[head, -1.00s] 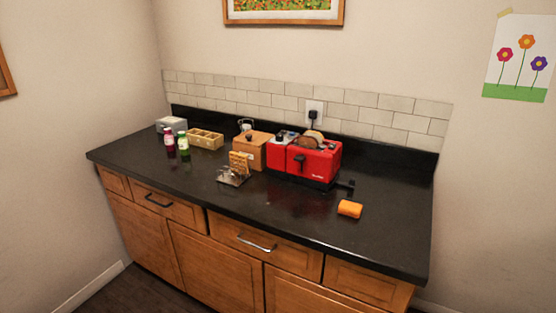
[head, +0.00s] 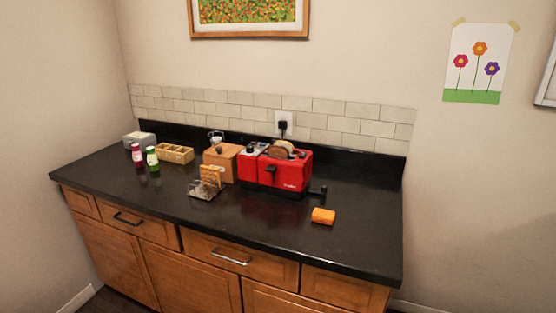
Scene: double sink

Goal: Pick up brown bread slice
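A brown bread slice (head: 281,149) sticks up out of the top of the red toaster (head: 290,174), at the middle of the black counter. Its lower part is hidden inside the toaster. A second, lighter edge shows close beside it, but I cannot tell whether it is another slice. A wire rack (head: 205,192) left of the toaster holds one or more golden-brown slices (head: 211,175); their kind is too small to tell. My gripper is not in view.
A wooden box (head: 221,163) stands left of the toaster. An orange block (head: 323,216) lies to its front right. Red (head: 136,154) and green (head: 152,159) bottles, a divided wooden tray (head: 175,153) and a grey box (head: 139,140) stand at left. The counter's right front (head: 355,245) is clear.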

